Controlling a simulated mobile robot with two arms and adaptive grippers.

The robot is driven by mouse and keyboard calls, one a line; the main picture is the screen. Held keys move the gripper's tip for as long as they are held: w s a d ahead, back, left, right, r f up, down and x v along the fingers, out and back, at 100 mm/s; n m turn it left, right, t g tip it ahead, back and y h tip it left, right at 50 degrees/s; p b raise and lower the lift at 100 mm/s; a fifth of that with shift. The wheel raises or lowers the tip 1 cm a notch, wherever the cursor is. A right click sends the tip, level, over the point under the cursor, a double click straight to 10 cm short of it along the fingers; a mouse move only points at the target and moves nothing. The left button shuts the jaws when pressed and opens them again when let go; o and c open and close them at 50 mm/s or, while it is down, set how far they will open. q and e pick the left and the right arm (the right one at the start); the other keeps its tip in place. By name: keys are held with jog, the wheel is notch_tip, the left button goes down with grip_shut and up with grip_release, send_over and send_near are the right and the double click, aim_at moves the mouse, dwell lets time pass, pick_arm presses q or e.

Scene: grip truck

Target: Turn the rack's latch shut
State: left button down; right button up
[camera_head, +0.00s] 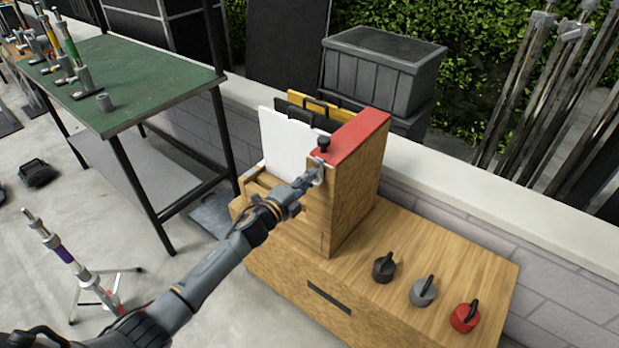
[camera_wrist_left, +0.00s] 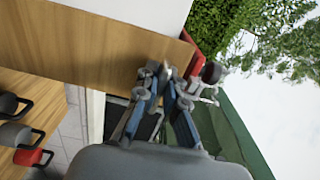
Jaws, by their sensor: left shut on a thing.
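The rack (camera_head: 352,180) is a wooden case with a red top, standing on a wooden bench. White, black and yellow panels stand in its slots. The latch (camera_head: 323,146) is a black knob with a grey metal piece at the near corner of the red top. In the left wrist view, the latch's dark knob (camera_wrist_left: 211,72) is just right of the fingers. My left gripper (camera_head: 314,179) reaches up to the latch from the front and is shut on it; its fingers (camera_wrist_left: 166,76) partly hide the contact. My right gripper is not in view.
Black, grey and red knobbed weights (camera_head: 423,292) stand on the bench (camera_head: 440,247) right of the rack. A grey bin (camera_head: 378,70) is behind it. A green-topped table (camera_head: 150,75) is at left, and a tripod (camera_head: 90,283) stands on the floor.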

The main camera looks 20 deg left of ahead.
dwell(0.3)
pick_arm(q)
jog(key=c, duration=1.4)
grip_release()
jog(key=shift+c, duration=0.2)
jog(key=v, duration=1.2)
jog(key=s+a+f+n+g+y, duration=0.2)
jog(key=s+f+n, duration=0.25)
jog(key=f, duration=0.65)
jog(key=s+a+f+n+g+y, duration=0.15)
jog(key=s+f+n+g, duration=0.35)
jog(key=f, duration=0.7)
jog(key=s+a+f+n+y, duration=0.1)
jog(key=s+f+n+y, duration=0.15)
jog(key=s+f, duration=0.65)
jog(key=s+d+f+n+g, duration=0.2)
jog(key=s+f, duration=0.4)
jog(key=s, duration=0.4)
jog(key=s+d+f+n+g, duration=0.1)
jog(key=s+f+n+g, duration=0.2)
jog(key=s+f, duration=0.3)
jog(key=s+d+f+n+g, duration=0.2)
jog(key=s+f+g, duration=0.2)
jog(key=s, duration=1.1)
notch_tip(320, 180, down, 3)
jog(key=shift+d+r, duration=0.2)
jog(key=shift+d, duration=0.1)
